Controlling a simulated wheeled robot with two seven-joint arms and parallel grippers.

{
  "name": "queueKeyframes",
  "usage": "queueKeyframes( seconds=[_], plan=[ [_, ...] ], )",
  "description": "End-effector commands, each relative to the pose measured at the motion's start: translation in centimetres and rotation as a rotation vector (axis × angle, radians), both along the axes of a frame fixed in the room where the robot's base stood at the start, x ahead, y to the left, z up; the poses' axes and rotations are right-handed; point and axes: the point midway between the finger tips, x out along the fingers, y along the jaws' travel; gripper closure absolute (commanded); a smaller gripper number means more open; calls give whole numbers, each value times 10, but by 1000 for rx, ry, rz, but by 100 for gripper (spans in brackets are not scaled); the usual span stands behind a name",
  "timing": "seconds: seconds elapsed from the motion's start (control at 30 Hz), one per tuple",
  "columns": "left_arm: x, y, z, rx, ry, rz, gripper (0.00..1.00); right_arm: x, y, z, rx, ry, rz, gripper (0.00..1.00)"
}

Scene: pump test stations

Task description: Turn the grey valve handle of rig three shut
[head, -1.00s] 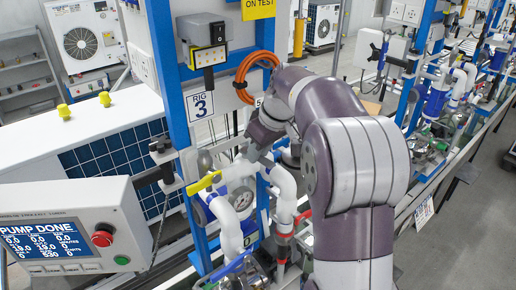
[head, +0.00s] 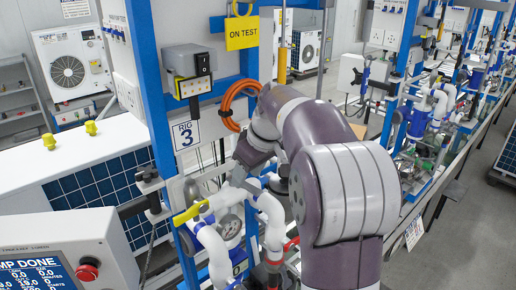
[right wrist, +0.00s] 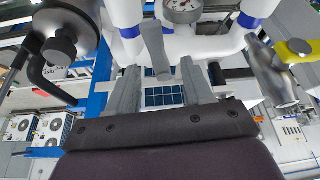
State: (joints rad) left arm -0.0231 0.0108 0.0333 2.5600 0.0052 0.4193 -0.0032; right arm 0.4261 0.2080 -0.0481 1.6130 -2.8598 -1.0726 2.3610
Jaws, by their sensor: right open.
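The grey valve handle (right wrist: 155,48) shows in the right wrist view as a flat lever in front of a white pipe (right wrist: 205,45). My right gripper (right wrist: 158,70) is open, with one finger on each side of the lever's lower end. I cannot tell whether either finger touches it. In the head view my right gripper (head: 240,172) is at the white pipework of rig three, marked by its sign (head: 187,134). The grey handle is not clear there, with the gripper in front. My left gripper is not in view.
A yellow handle (head: 190,213) and a red handle (head: 291,243) sit on the same pipework, beside a round gauge (head: 229,228). A control box with a screen (head: 38,275) stands at the front left. An orange hose (head: 232,105) hangs behind my wrist.

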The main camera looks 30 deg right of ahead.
Motion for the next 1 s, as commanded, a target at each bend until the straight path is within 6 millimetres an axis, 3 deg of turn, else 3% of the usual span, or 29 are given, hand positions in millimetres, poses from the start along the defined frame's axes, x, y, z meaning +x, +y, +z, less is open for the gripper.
queueKeyframes(
  seconds=[0.2,0.4,0.77,0.93,1.0],
  plan=[
    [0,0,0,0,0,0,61,-22,-6,54,2,-10,0,49],
    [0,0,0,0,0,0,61,-37,-10,90,3,-9,0,49],
    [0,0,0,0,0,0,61,-41,-10,99,4,-6,1,49],
    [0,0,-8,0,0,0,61,-41,-10,91,5,-5,0,100],
    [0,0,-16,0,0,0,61,-40,-11,80,8,0,0,100]
  ],
)
